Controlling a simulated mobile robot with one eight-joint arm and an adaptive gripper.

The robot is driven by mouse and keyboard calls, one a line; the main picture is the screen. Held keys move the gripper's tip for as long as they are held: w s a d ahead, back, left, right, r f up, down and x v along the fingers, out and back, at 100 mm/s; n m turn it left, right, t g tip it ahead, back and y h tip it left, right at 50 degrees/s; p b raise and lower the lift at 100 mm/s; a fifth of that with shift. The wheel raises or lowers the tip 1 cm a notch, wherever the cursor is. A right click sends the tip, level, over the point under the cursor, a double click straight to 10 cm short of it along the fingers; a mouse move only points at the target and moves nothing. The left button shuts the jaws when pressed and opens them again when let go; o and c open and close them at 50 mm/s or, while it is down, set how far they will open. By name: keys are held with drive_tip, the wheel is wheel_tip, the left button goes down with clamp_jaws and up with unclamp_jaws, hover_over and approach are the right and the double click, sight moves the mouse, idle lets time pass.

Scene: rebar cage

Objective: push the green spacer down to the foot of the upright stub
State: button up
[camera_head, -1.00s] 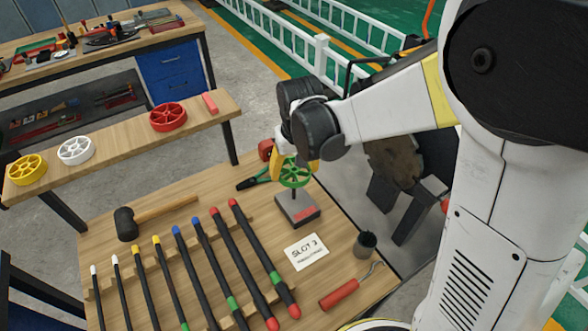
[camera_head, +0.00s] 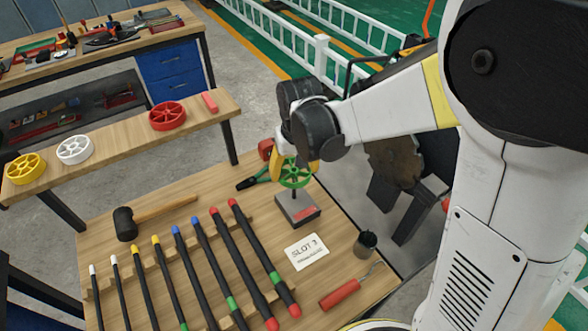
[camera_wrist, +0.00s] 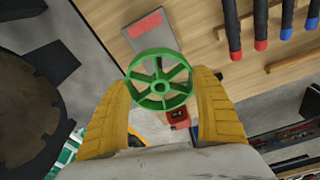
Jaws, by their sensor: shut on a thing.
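The green spacer (camera_head: 294,174) is a spoked ring above a grey base block (camera_head: 303,216). A dark upright stub (camera_head: 294,200) stands on the block and shows below the spacer. The spacer is high above the foot of the stub. I cannot tell whether the stub's top is inside the hub. My gripper (camera_head: 295,168) has its yellow fingers shut on the spacer's rim from two sides. In the wrist view the spacer (camera_wrist: 160,62) lies between the fingertips of my gripper (camera_wrist: 160,80), and the block (camera_wrist: 150,32) shows behind it.
A SLOT 3 card (camera_head: 307,251), a dark cup (camera_head: 366,244) and a red-handled tool (camera_head: 341,293) lie near the block. Several capped bars (camera_head: 240,255) and a mallet (camera_head: 127,222) are to the left. Red (camera_head: 168,116), white (camera_head: 75,149) and yellow (camera_head: 27,168) wheels sit on a shelf behind.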

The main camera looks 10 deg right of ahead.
sight(294, 197)
drive_tip(key=shift+f+b, duration=4.1)
drive_tip(key=shift+f, duration=1)
drive_tip(key=o, duration=1.1)
drive_tip(key=shift+r, duration=0.1)
drive_tip(key=r, duration=0.4)
drive_tip(key=s+r, duration=0.1)
drive_tip(key=r, duration=0.6)
drive_tip(key=shift+s+d+r, duration=0.1)
drive_tip(key=shift+s+r, duration=0.3)
